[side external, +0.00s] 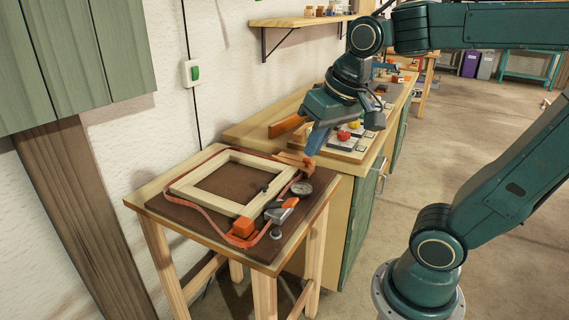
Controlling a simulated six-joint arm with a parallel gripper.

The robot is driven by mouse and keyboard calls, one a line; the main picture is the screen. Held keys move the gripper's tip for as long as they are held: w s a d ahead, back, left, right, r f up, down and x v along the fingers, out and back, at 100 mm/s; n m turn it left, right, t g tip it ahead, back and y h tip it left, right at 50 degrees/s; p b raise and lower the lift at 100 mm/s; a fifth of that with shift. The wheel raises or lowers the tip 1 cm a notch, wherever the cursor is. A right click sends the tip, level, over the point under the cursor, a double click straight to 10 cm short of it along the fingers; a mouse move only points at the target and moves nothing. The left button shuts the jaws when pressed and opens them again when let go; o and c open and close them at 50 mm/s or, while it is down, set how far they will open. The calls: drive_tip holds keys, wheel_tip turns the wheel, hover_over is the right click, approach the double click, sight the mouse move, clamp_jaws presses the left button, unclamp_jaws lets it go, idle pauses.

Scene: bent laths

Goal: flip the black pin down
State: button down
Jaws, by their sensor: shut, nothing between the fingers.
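A wooden frame (185,188) lies on a brown board on the small table, with an orange-red strap (190,203) around it. Orange blocks sit at corners of the frame, one (242,228) at the near corner. A clamp body with an orange lever (289,203) and a round dial (301,188) sit at the right side. A small dark piece (263,187) shows at the frame's right bar; it may be the black pin, but it is too small to tell its position. My gripper (313,150) is shut and empty, with blue fingers pointing down above the table's back right corner, apart from the dark piece.
A long workbench (240,132) with a panel of red and yellow knobs (345,138) stands behind the table. An orange object (287,126) shows beside my gripper. A wall shelf (295,21) is above. The space over the frame is clear.

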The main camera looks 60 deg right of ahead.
drive_tip(key=w+d+f+m+g, duration=0.1)
drive_tip(key=w+d+m, duration=0.25)
drive_tip(key=w, duration=0.25)
drive_tip(key=w+d+m+g, duration=0.1)
drive_tip(key=w+d+m, duration=0.25)
drive_tip(key=w, duration=0.25)
drive_tip(key=m+g, duration=0.2)
drive_tip(key=m, duration=0.5)
hover_over(265, 186)
wheel_tip(265, 186, down, 7)
drive_tip(key=shift+s+a, duration=0.15)
drive_tip(key=shift+a, duration=0.3)
drive_tip(key=f, duration=1.4)
drive_tip(key=shift+w+d, duration=0.2)
drive_tip(key=shift+d, duration=0.2)
